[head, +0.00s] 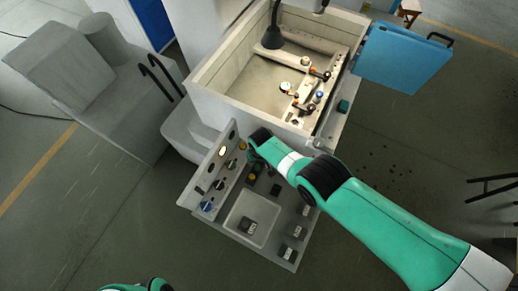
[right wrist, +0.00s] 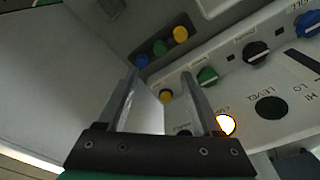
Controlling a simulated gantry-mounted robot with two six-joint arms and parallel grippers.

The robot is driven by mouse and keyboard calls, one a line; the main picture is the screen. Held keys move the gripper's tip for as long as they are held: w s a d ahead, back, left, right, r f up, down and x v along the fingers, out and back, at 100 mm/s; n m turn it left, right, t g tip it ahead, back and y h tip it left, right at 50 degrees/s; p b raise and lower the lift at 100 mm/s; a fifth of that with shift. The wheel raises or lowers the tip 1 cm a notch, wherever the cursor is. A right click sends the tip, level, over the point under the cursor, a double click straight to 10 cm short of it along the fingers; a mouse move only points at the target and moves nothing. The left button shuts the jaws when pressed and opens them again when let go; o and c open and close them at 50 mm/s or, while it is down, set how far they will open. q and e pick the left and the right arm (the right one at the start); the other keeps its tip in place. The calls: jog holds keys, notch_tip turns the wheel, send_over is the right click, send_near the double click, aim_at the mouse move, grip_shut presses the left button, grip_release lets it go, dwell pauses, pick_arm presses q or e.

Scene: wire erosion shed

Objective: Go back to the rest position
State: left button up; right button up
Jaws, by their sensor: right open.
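My right arm (head: 380,215) reaches in from the lower right of the head view to the control panel (head: 200,185). My right gripper (head: 257,167) is small and partly hidden under its wrist there, over the back of the panel. In the right wrist view the right gripper (right wrist: 160,78) has its two fingers apart with nothing between the tips. The fingers point towards the panel's buttons and knobs; I cannot tell whether they touch anything. A green and black piece of my left arm (head: 140,286) shows at the bottom edge of the head view; its gripper is out of view.
A lit knob (right wrist: 225,124), a green knob (right wrist: 207,76) and a black knob (right wrist: 255,53) stand out close to the right finger. The machine's open tank (head: 235,80) stands behind the panel. A blue door (head: 400,58) hangs open at right. A shallow tray (head: 233,230) lies in front.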

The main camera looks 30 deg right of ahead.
jog(key=shift+d, duration=0.1)
dwell(0.3)
jog(key=w+r+t, duration=0.8)
jog(key=w+r, duration=1)
jog(key=r, duration=0.3)
notch_tip(320, 180, up, 22)
jog(key=w+a+t+y, duration=0.1)
jog(key=w+t, duration=0.1)
jog(key=t, duration=0.4)
jog(key=s+r+n+t, duration=0.1)
jog(key=s+r+t, duration=0.3)
jog(key=r, duration=0.6)
jog(key=s+r+t, duration=0.2)
jog(key=s+r, duration=0.4)
jog(key=r, duration=0.4)
jog(key=s+r+n+t, duration=0.1)
jog(key=s+r+t, duration=0.2)
jog(key=s+r, duration=0.3)
jog(key=s+r+n+t+y, duration=0.1)
jog(key=s+r+t, duration=0.2)
jog(key=s+r, duration=0.3)
jog(key=s, duration=0.5)
jog(key=shift+s+d+r, duration=0.2)
jog(key=shift+d+r, duration=0.05)
jog(key=shift+d, duration=0.1)
